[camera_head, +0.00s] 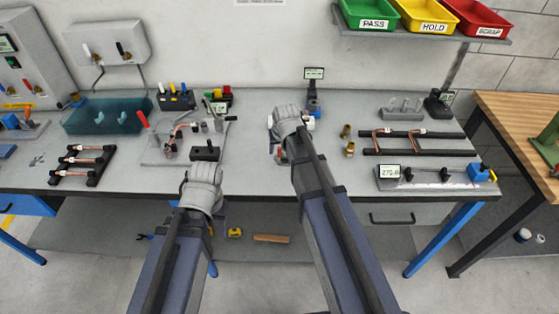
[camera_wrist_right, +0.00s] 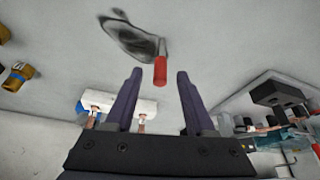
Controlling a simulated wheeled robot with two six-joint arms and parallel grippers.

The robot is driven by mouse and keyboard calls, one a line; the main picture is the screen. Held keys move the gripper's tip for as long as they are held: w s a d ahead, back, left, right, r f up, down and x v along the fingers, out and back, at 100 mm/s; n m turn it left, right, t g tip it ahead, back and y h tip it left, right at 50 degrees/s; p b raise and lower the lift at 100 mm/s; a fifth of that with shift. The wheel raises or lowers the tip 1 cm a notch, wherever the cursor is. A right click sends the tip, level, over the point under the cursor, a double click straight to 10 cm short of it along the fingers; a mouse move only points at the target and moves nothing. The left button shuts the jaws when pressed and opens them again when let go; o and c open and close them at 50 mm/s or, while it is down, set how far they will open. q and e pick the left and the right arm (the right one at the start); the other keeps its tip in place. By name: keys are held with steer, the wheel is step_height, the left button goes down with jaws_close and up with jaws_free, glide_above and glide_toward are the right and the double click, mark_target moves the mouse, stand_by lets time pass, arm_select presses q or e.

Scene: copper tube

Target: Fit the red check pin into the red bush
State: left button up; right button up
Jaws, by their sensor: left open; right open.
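A short red pin with a grey end (camera_wrist_right: 160,68), which looks like the red check pin, shows in the right wrist view just beyond the fingertips, in line with the gap between them. My right gripper (camera_wrist_right: 158,75) is open with nothing between its fingers. In the head view my right gripper is over the middle of the bench, its fingertips hidden by the wrist. My left gripper (camera_head: 205,168) is open at the bench's front edge, near a black block (camera_head: 205,153); its fingertips are hard to make out. I cannot pick out the red bush with certainty.
A grey fixture plate with copper parts (camera_head: 157,156) lies left of centre. Brass fittings (camera_head: 350,149) and a copper tube rack (camera_head: 420,152) lie to the right. A teal tray (camera_head: 80,121) stands at the left. A white block (camera_wrist_right: 120,106) is near the right fingers.

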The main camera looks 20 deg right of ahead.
steer(key=shift+w+f, duration=0.15)
steer(key=shift+f, duration=0.3)
steer(key=shift+r, duration=0.1)
steer(key=shift+c, duration=0.3)
jaws_close()
